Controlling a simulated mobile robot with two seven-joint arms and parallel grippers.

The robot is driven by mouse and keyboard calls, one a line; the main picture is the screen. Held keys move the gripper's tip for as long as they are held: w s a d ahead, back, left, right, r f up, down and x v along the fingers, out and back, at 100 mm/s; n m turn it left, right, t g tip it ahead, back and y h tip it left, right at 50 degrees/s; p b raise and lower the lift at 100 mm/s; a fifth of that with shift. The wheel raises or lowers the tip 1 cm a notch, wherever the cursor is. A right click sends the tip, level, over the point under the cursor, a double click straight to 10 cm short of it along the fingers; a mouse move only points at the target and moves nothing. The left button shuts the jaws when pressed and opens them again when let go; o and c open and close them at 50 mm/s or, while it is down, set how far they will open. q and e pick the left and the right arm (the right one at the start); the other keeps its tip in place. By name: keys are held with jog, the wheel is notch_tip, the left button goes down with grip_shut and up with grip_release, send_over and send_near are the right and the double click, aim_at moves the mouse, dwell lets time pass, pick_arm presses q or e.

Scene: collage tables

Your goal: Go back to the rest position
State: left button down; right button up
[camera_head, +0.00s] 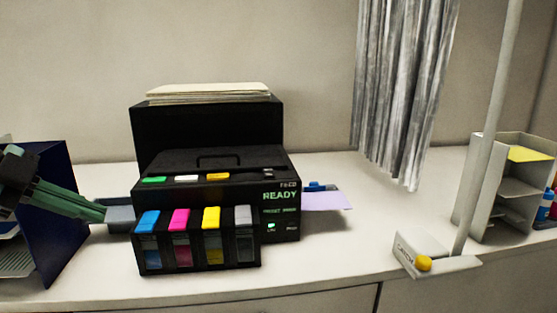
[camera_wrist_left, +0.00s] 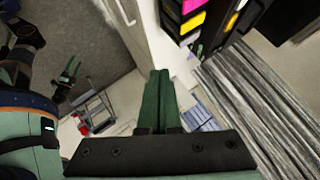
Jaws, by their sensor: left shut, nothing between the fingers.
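My left gripper (camera_head: 104,212) comes in from the left in the head view, its green fingers reaching toward the grey tray on the printer's left side. I cannot tell whether they touch the tray. In the left wrist view its fingers (camera_wrist_left: 159,75) lie together, shut with nothing between them. A smaller green two-pronged gripper (camera_wrist_left: 71,69) shows in the left of the wrist view and looks like my right one, its prongs apart and empty. My right gripper is not in the head view.
A black printer (camera_head: 215,162) with colored ink tanks stands close to my left gripper. A dark blue panel (camera_head: 55,215) is beside my left arm. A grey curtain (camera_head: 400,90), a pole, a white stand with a yellow knob (camera_head: 424,264) and a shelf unit (camera_head: 500,190) are to the right.

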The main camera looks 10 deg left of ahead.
pick_arm(q)
jog(key=w+d+f+t+h, duration=0.3)
jog(key=w+d+f+h, duration=0.4)
jog(key=f, duration=0.4)
notch_tip(320, 180, down, 20)
jog(key=r+n+t+y, duration=0.1)
jog(key=n+t+y, duration=0.6)
jog(key=n, duration=0.4)
jog(key=s+d+f+n+g+y, duration=0.2)
jog(key=s+d+f+g, duration=0.2)
jog(key=s+f, duration=0.5)
jog(key=s+d+f+n+g+y, duration=0.2)
jog(key=s+d+f+g, duration=0.2)
jog(key=s+f, duration=0.5)
notch_tip(320, 180, down, 6)
jog(key=shift+d+r, duration=0.15)
jog(key=shift+d, duration=0.8)
